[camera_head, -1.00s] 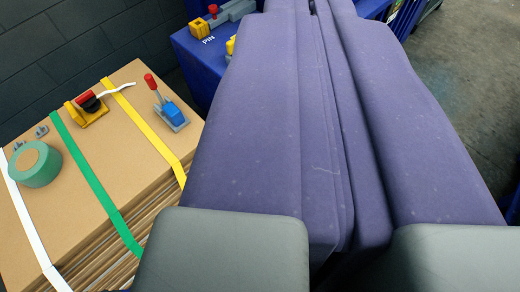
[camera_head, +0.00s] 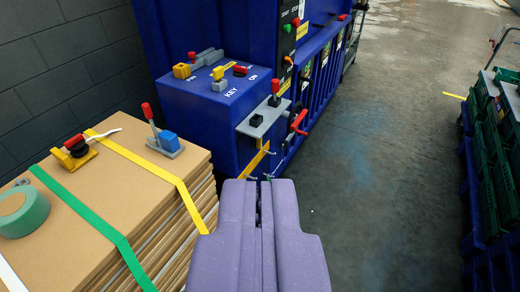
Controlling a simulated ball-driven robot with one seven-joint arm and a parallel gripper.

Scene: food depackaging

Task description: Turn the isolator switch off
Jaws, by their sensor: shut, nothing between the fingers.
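My gripper (camera_head: 258,188) is purple and shut, with nothing between its fingers, at the bottom middle. It points toward a blue machine (camera_head: 190,115) and stands apart from it, over the floor side. On the machine's front are a red handle (camera_head: 298,122) and a red-knobbed lever (camera_head: 275,88) on a grey shelf. On its low top, a small red-and-black switch (camera_head: 240,70) sits near the words KEY and ON. I cannot tell for sure which of these is the isolator switch, or its position.
A strapped cardboard stack (camera_head: 85,200) stands at left, carrying a green tape roll (camera_head: 22,212), a red-handled tool (camera_head: 76,148) and a red-and-blue tool (camera_head: 162,135). Green crates (camera_head: 490,130) stand at far right. The grey floor (camera_head: 390,150) between is clear.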

